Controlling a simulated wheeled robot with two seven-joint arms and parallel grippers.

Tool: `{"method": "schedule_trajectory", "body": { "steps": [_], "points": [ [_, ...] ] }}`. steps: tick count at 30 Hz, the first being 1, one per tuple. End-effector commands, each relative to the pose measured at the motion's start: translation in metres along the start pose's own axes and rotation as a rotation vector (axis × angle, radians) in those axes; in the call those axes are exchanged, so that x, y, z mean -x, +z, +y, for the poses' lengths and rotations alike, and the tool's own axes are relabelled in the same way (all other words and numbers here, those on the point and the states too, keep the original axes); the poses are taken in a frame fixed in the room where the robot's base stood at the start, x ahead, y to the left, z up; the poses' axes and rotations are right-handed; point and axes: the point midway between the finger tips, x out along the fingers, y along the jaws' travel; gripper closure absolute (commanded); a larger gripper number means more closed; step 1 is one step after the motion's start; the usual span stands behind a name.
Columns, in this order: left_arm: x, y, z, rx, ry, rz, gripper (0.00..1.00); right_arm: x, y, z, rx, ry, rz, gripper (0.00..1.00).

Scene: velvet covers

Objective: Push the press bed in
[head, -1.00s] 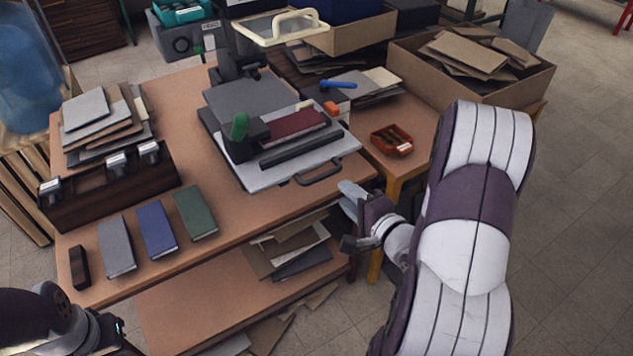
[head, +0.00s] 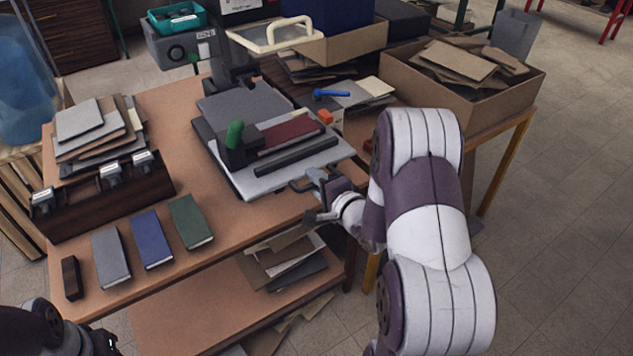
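The press (head: 243,100) stands on the wooden table with its light grey bed (head: 330,157) sticking out toward me. On the bed lie a dark red cover (head: 290,132), a black bar (head: 296,156) and a dark block with a green knob (head: 235,134). The bed's front handle is mostly hidden behind my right gripper (head: 312,197). That gripper is at the handle with its fingers apart; I cannot tell whether it touches. My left gripper (head: 110,344) is at the bottom left corner, mostly cut off, away from the press.
Grey, blue (head: 152,239) and green books lie at the table's front left, beside a dark rack (head: 100,200) with metal clamps. Stacked boards (head: 88,130) stand behind it. A cardboard box (head: 470,95) of scraps is at right. A blue-handled tool (head: 331,94) lies behind the bed.

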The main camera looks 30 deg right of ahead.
Motion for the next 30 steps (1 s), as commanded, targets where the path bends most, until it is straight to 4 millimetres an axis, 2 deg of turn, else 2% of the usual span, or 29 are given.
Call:
{"method": "schedule_trajectory", "body": {
  "steps": [6,11,24,30],
  "points": [
    [0.000,0.000,0.000,0.000,0.000,0.000,1.00,-0.002,0.002,0.004,-0.003,0.011,-0.003,1.00],
    [0.001,0.000,0.000,0.000,0.000,0.000,1.00,-0.018,0.002,0.000,-0.003,0.012,-0.004,1.00],
    [0.001,0.000,0.000,0.000,0.000,0.000,1.00,-0.113,0.002,-0.017,-0.004,0.013,-0.004,1.00],
    [-0.001,0.000,0.000,0.000,0.000,0.000,1.00,-0.147,0.002,-0.023,-0.004,0.015,-0.004,1.00]
  ]
}}
